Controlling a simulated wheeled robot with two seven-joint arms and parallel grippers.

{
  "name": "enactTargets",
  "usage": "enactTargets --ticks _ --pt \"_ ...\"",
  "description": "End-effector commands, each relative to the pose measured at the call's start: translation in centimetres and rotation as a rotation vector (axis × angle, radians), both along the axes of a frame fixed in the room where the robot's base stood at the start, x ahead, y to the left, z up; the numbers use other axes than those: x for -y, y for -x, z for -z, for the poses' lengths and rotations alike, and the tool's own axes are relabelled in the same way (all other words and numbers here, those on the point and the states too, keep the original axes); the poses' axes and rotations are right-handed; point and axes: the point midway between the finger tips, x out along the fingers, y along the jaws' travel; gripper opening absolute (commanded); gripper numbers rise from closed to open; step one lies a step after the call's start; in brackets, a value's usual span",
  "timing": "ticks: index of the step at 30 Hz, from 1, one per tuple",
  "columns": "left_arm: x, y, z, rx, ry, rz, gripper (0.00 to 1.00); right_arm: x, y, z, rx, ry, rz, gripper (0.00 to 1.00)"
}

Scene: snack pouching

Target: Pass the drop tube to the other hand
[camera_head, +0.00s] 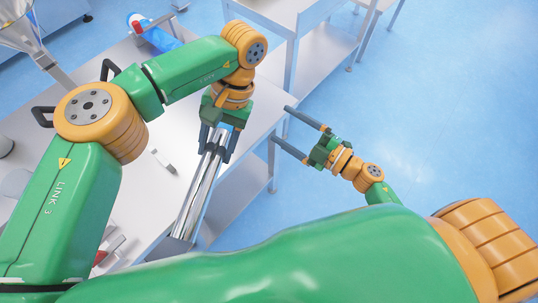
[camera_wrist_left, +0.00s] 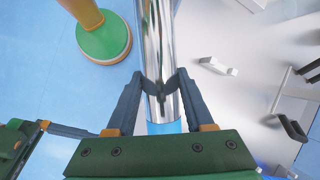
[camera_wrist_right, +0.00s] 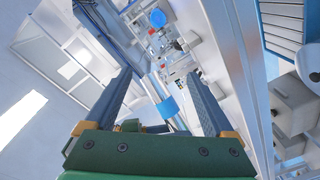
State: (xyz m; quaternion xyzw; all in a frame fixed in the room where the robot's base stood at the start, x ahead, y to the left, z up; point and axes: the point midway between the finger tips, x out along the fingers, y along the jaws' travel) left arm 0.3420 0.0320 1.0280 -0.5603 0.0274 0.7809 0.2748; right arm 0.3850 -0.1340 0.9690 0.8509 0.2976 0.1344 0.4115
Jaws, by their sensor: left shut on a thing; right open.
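The drop tube (camera_head: 198,190) is a long shiny silver tube. My left gripper (camera_head: 214,154) is shut on it near one end, and the tube slopes down-left in the head view, over the edge of the table. In the left wrist view the tube (camera_wrist_left: 157,40) runs up the picture between the closed fingers, with a blue band (camera_wrist_left: 166,127) close behind them. My right gripper (camera_head: 280,123) is open and empty, to the right of the left gripper and apart from the tube. Its spread fingers also show in the right wrist view (camera_wrist_right: 157,75).
A grey-white table (camera_head: 245,138) lies under the left arm. A funnel (camera_head: 18,35) stands at the far left. Open blue floor (camera_head: 430,110) lies to the right.

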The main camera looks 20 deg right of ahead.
Motion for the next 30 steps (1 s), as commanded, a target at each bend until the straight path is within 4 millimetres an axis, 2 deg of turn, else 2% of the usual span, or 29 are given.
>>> enactTargets --ticks 1,3,4,7,11,17,20,27,30 --pt "0.0 0.0 0.0 0.000 0.000 0.000 0.00 -1.8 1.1 -3.0 0.105 0.071 -0.124 0.88" --pt "0.0 0.0 0.0 0.000 0.000 0.000 0.00 -4.2 3.7 -5.9 0.234 0.200 -0.311 0.88" --pt "0.0 0.0 0.0 0.000 0.000 0.000 0.00 -5.1 4.9 -6.7 0.281 0.261 -0.386 0.88" --pt "0.0 0.0 0.0 0.000 0.000 0.000 0.00 -6.7 8.1 -7.7 0.377 0.440 -0.569 0.88" --pt "0.0 0.0 0.0 0.000 0.000 0.000 0.00 -7.2 10.1 -7.7 0.420 0.564 -0.672 0.88" --pt "0.0 0.0 0.0 0.000 0.000 -0.001 0.00 -7.7 10.2 -7.5 0.423 0.581 -0.685 0.88" --pt "0.0 0.0 0.0 0.000 0.000 0.000 0.00 -9.4 9.7 -7.1 0.427 0.577 -0.684 0.88" --pt "0.0 0.0 0.0 0.000 0.000 0.000 0.00 -15.0 7.9 -5.6 0.424 0.572 -0.682 0.88" --pt "0.0 0.0 0.0 0.000 0.000 0.000 0.00 -16.8 7.4 -5.1 0.424 0.574 -0.680 0.88"
